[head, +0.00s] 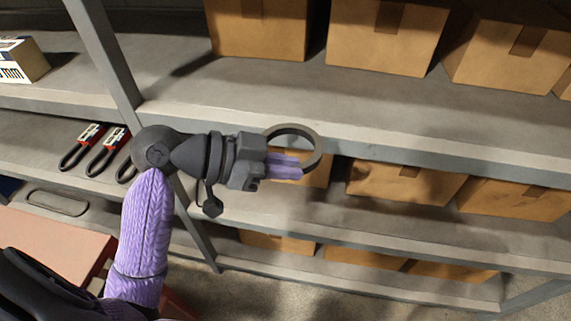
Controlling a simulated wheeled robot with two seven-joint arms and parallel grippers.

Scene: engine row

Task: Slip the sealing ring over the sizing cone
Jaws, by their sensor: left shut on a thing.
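My left gripper (300,168) reaches in from the left with its purple fingers pointing right. It is shut on the sealing ring (312,138), a dark grey hoop. The ring's near part is at the fingers, and the rest stands up and away from them. The ring is in the air in front of the shelving, with nothing visible through it but shelf and boxes. The sizing cone is not in view. My right gripper is not in view.
Grey shelving (400,160) with cardboard boxes (385,38) fills the back and right. An upright post (105,55) stands left of the gripper. Packaged tools (85,145) lie on a left shelf. A reddish surface (60,245) is at lower left.

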